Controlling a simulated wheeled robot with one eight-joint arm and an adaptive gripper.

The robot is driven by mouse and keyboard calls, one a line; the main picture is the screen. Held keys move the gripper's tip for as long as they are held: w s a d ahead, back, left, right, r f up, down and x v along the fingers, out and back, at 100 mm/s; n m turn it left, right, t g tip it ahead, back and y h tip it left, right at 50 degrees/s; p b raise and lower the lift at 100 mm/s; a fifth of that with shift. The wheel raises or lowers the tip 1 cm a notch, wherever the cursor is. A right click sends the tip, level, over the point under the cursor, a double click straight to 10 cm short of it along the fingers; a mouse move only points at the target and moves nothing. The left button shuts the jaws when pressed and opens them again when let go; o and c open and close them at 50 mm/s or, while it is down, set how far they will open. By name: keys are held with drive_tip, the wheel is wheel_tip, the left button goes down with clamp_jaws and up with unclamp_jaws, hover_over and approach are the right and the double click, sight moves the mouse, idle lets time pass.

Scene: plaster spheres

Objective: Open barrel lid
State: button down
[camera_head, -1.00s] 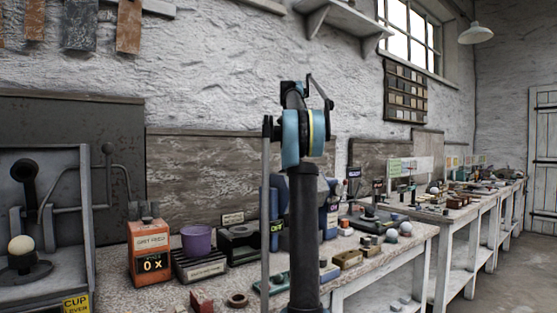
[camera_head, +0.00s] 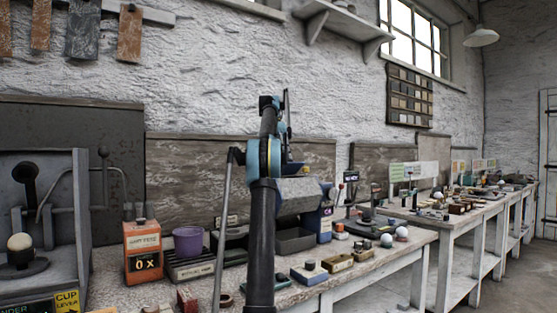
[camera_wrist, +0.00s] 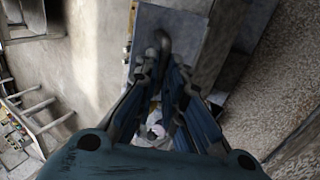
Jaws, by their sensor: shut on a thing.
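In the wrist view, the fingers of my gripper (camera_wrist: 165,68) reach forward and close around a dark bent handle (camera_wrist: 164,42) on a flat grey panel, which looks like the barrel lid (camera_wrist: 185,18). In the head view, a grey faceted body that looks like the barrel (camera_head: 300,196) shows just right of my arm, above a dark open tray (camera_head: 293,240) and beside a blue machine housing (camera_head: 326,222). My arm hides its left part. My fingertips are not clear in the head view, and I cannot tell how far the lid is raised.
An orange counter box (camera_head: 142,252) and a purple cup (camera_head: 188,241) stand left of my arm on the workbench (camera_head: 385,246). Small blocks and balls (camera_head: 401,233) lie to the right. A lever frame (camera_head: 82,215) stands at the far left.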

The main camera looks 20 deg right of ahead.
drive_tip(key=shift+w+a, duration=0.1)
idle(0.4)
drive_tip(key=c, duration=1.7)
unclamp_jaws()
drive_tip(key=shift+a, duration=0.1)
